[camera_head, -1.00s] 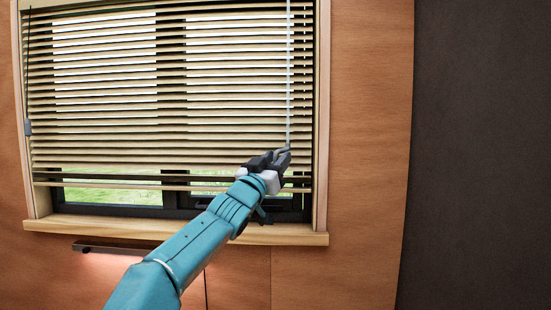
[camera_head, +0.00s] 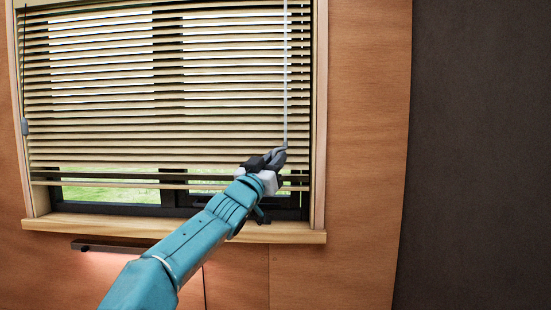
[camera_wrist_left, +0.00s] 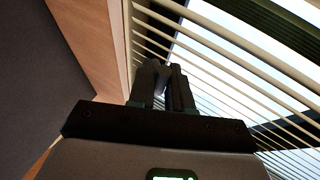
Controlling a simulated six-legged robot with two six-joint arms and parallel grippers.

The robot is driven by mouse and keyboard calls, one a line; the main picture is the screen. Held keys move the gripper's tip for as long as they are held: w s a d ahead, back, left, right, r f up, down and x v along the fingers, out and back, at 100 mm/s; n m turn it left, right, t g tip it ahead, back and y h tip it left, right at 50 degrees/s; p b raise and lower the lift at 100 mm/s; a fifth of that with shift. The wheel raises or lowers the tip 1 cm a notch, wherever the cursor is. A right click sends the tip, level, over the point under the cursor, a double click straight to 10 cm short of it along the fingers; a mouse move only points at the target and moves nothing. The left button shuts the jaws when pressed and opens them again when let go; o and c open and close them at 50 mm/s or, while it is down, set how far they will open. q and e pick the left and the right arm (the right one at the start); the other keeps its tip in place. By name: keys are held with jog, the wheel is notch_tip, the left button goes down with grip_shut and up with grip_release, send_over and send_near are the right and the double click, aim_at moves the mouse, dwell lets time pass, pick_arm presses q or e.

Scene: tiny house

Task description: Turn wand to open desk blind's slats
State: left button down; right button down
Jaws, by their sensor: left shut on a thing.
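The desk blind (camera_head: 120,100) hangs in the window, with pale wooden slats that are tilted and show gaps of daylight between them. The wand (camera_head: 285,80) is a thin light rod hanging down the right side of the blind. My left gripper (camera_head: 279,153) is shut on the wand's lower end, close in front of the slats. In the left wrist view the fingers (camera_wrist_left: 164,82) are close together beside the slats (camera_wrist_left: 230,60); the wand is hard to make out there. My right gripper is not in view.
A pull cord with a grey tassel (camera_head: 25,127) hangs at the blind's left. A dark bar lamp (camera_head: 110,246) is under the sill. A dark wall (camera_head: 480,150) stands at right.

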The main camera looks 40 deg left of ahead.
pick_arm(q)
jog(key=a+m+h+p, duration=0.1)
jog(key=m+h+p, duration=0.1)
jog(key=h+p, duration=0.1)
jog(key=a+m+h+p, duration=0.1)
jog(key=h+p, duration=0.1)
jog(key=h, duration=0.2)
jog(key=a+m+h+p, duration=0.1)
jog(key=m+h+p, duration=0.1)
jog(key=h+p, duration=0.1)
jog(key=shift+w+r+m+h+p, duration=0.1)
jog(key=shift+r+m+h+p, duration=0.1)
jog(key=shift+m+h+p, duration=0.15)
jog(key=shift+h, duration=0.45)
jog(key=shift+r, duration=0.1)
jog(key=c, duration=1.3)
grip_release()
jog(key=shift+o, duration=0.8)
jog(key=shift+w+a+f, duration=0.1)
jog(key=shift+a+f, duration=0.05)
jog(key=shift+f, duration=0.05)
